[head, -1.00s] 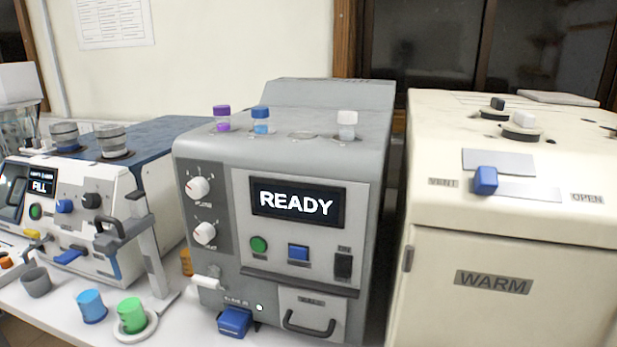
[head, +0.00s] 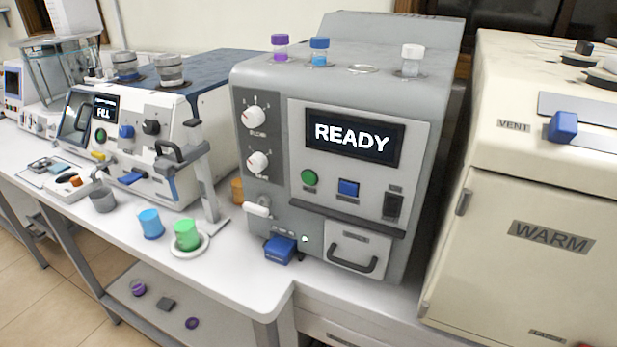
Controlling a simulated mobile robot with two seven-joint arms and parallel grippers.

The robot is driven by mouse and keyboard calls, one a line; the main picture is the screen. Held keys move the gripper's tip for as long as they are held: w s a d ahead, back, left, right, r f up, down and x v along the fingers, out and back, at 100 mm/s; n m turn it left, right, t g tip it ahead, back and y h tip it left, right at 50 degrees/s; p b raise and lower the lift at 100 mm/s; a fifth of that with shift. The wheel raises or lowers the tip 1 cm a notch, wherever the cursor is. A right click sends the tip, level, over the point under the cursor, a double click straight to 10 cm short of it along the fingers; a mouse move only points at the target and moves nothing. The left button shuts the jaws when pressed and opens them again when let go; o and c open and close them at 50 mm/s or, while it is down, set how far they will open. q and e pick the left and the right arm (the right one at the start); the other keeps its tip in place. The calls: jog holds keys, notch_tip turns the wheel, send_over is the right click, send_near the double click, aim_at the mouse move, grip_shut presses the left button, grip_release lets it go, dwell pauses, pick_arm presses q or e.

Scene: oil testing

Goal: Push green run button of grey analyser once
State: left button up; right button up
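The grey analyser (head: 270,200) stands on the white bench in the middle of the head view. Its display (head: 353,138) reads READY. The round green run button (head: 309,177) sits on the front panel below the left end of the display. Nothing covers the green button. Neither of my grippers shows in the view, so their state is hidden.
A cream oven marked WARM (head: 552,237) stands close on the right. A white and blue machine (head: 150,182) stands on the left. Blue (head: 151,224) and green (head: 187,234) cups sit on the bench (head: 228,262) in front. Capped vials stand on the analyser's top.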

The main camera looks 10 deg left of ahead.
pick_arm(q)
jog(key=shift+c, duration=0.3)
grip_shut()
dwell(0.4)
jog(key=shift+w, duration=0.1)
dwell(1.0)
